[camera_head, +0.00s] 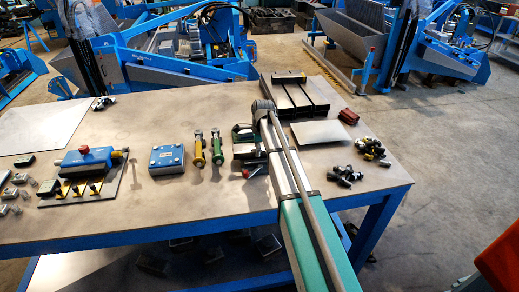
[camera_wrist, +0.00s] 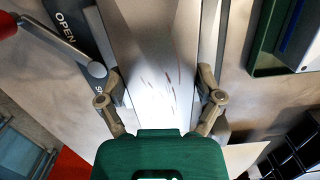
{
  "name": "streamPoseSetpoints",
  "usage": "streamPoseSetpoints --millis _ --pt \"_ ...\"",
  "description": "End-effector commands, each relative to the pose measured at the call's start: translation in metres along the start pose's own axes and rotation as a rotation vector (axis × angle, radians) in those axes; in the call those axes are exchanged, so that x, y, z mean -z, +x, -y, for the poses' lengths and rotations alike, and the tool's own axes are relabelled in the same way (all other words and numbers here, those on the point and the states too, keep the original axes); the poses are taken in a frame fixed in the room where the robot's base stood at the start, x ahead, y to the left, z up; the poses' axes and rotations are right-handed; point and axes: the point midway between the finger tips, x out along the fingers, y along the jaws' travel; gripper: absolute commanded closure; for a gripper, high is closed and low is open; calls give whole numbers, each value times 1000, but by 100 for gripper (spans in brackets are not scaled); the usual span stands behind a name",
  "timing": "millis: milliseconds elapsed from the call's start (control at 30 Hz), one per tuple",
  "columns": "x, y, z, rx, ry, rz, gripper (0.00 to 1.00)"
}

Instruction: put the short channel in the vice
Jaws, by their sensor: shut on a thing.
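My gripper (camera_wrist: 160,92), with a green body, is shut on the short channel (camera_wrist: 155,45), a bright metal piece with a few reddish scratches. Its fingers press on both sides of it. The vice (camera_head: 248,155) stands at the middle of the bench, partly hidden by my arm in the head view. In the wrist view its red-knobbed lever (camera_wrist: 55,45) and a dark plate marked OPEN lie close to the channel's left side. The channel is over or at the vice; whether it rests between the jaws I cannot tell.
Black fittings (camera_head: 345,176) lie at the right. Yellow (camera_head: 199,150) and green (camera_head: 216,147) tools and a blue block (camera_head: 167,159) stand left of the vice. The front bench strip is clear.

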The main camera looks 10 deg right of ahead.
Motion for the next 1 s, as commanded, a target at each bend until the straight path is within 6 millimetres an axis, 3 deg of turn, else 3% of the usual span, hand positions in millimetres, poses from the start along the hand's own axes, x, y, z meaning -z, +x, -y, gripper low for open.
streamPoseSetpoints --millis 100,467,500,567,1000 --pt "1 8 -1 -4 3 -1 77" --pt "1 9 -1 -2 3 -1 77" --pt "2 9 -1 -2 3 -1 13" --pt "2 9 -1 -2 3 -1 1" --pt "2 8 -1 -3 2 -1 0"
